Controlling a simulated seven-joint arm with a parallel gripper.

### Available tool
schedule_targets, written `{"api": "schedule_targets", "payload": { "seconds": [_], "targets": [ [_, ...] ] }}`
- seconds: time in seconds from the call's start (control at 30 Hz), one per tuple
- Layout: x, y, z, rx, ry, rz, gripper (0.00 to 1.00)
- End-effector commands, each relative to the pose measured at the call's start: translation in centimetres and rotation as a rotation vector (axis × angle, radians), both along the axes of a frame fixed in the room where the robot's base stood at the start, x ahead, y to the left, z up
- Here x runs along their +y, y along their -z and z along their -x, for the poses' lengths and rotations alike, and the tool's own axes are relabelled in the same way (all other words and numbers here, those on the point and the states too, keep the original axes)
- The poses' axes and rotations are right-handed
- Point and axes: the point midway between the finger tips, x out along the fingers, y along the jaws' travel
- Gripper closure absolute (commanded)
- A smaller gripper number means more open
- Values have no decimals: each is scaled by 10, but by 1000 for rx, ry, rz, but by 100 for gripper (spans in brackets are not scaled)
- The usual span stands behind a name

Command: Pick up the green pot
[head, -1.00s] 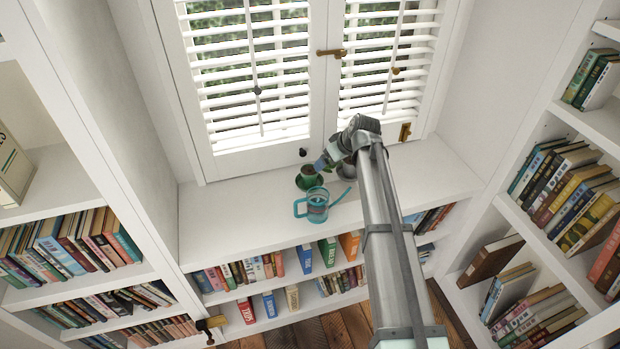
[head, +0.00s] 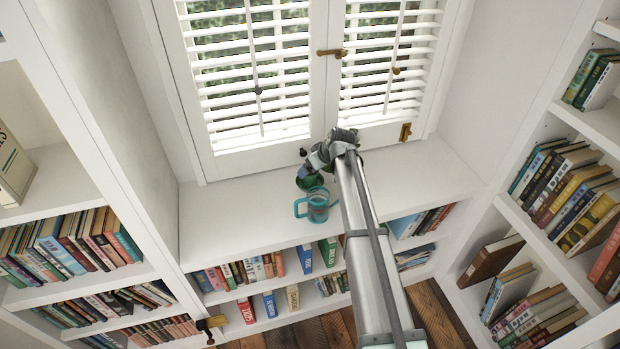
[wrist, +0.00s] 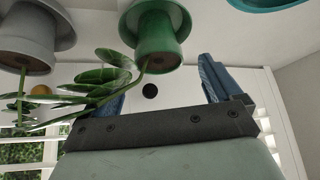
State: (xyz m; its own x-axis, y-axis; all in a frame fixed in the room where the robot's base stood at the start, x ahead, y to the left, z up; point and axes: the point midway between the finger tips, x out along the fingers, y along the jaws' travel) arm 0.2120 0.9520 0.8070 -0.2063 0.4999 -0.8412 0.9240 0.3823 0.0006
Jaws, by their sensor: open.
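The green pot (head: 308,181) stands on the white window ledge, just behind the watering can, and my gripper partly covers it in the head view. In the wrist view, which looks upside down, the green pot (wrist: 160,38) shows its wide collar and brown soil, with a leafy plant (wrist: 105,75) on a thin stem. My gripper (head: 310,160) is just above and behind the pot. Its two blue fingers (wrist: 162,82) are apart, with the pot in line with the gap. Whether the pot is between the fingertips I cannot tell.
A teal watering can (head: 318,207) stands close in front of the green pot. A grey pot (wrist: 30,40) with a plant is beside it in the wrist view; my arm hides it in the head view. The window (head: 260,75) is close behind. The ledge's left part is clear.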

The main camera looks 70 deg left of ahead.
Motion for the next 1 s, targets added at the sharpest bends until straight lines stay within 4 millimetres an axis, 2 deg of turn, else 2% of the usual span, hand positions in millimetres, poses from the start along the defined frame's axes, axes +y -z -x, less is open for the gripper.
{"api": "schedule_targets", "payload": {
  "seconds": [0.4,0.63,1.0],
  "targets": [
    [23,40,7,0,-1,1,8],
    [23,42,8,0,-1,1,8],
    [23,42,8,0,-1,1,43]
  ]
}}
